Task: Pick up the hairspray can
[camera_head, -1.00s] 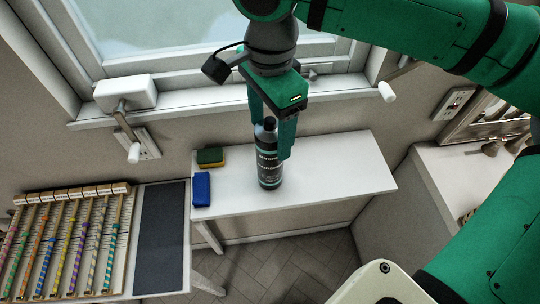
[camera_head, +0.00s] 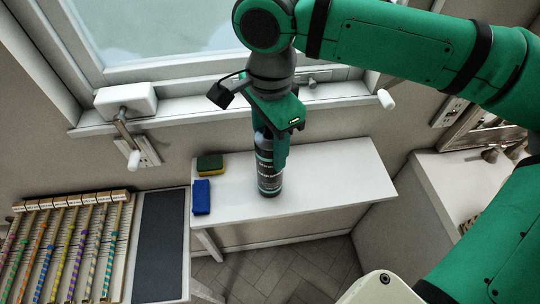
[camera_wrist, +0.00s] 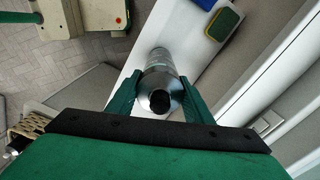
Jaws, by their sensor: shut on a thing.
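The hairspray can (camera_head: 269,176) is a dark cylinder with pale lettering and teal bands. It stands upright at the middle of the small white table (camera_head: 325,185), below the window. My gripper (camera_head: 271,150) comes down from above and is shut on the upper part of the can. In the wrist view the can (camera_wrist: 160,82) shows from above with its black nozzle, and the gripper's fingers (camera_wrist: 160,100) sit on both sides of it. The gripper hides part of the can's top in the head view. The can's base appears to be on the table.
A green and yellow sponge (camera_head: 210,164) and a blue block (camera_head: 201,197) lie at the table's left end. A rack of striped sticks (camera_head: 66,245) and a dark mat (camera_head: 161,244) are further left. A window handle (camera_head: 126,132) juts out behind. The table's right side is clear.

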